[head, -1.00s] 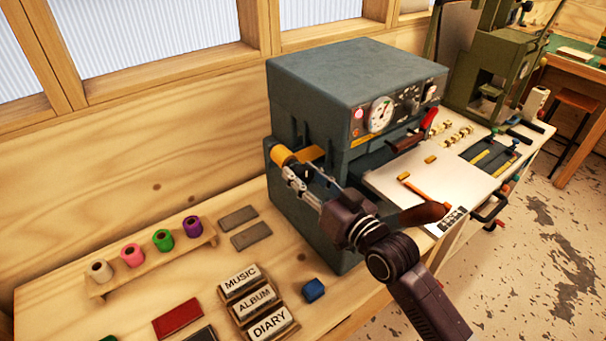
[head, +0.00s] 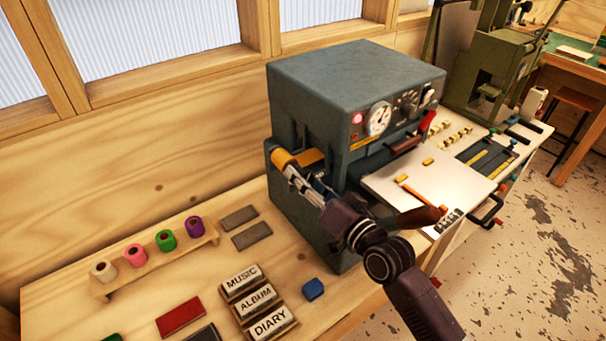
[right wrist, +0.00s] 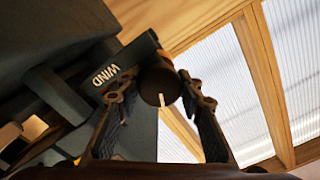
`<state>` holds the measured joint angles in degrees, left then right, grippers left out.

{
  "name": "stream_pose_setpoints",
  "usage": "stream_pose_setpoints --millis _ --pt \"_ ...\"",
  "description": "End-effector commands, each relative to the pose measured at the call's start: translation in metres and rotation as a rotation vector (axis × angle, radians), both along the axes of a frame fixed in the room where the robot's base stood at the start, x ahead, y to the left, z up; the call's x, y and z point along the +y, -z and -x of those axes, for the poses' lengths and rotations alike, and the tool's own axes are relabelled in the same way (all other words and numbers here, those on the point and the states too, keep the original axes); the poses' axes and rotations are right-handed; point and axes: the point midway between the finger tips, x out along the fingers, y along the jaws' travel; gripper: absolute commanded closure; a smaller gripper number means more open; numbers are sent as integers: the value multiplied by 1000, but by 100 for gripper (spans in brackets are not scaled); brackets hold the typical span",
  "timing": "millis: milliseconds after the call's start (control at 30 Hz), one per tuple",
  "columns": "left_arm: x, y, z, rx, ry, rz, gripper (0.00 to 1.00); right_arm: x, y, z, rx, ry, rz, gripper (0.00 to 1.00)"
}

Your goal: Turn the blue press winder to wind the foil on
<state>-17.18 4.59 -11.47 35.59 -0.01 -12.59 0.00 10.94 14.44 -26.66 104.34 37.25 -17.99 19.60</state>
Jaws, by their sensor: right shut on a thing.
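The blue-grey press (head: 350,75) stands on the wooden bench, with a gold foil roll (head: 281,157) on its left side. My right gripper (head: 298,180) reaches to that side, just below the roll. In the right wrist view, my right gripper (right wrist: 157,100) is shut on the round dark knob of the winder (right wrist: 160,84), one finger on each side. The knob has a pale mark on its face. A dark part beside it carries the word WIND (right wrist: 104,75). In the head view my gripper and wrist hide the winder. My left gripper is not in view.
A wooden rack (head: 155,272) with several coloured rolls stands at the left. Blocks marked MUSIC, ALBUM and DIARY (head: 256,300) and a small blue block (head: 313,289) lie in front. A white table (head: 440,185) adjoins the press at right.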

Motion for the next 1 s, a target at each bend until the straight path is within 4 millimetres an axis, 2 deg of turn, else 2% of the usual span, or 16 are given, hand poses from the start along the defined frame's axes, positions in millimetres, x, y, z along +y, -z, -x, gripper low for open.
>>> stream_pose_setpoints --millis 333,867,900,1000 --pt "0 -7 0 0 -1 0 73 0 0 0 98 -1 -134 90" --pt "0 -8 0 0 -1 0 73 2 6 2 127 -5 -156 90" --pt "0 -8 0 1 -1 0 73 2 6 2 127 -5 -156 65" --pt "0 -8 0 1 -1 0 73 3 7 2 128 -5 -154 54"
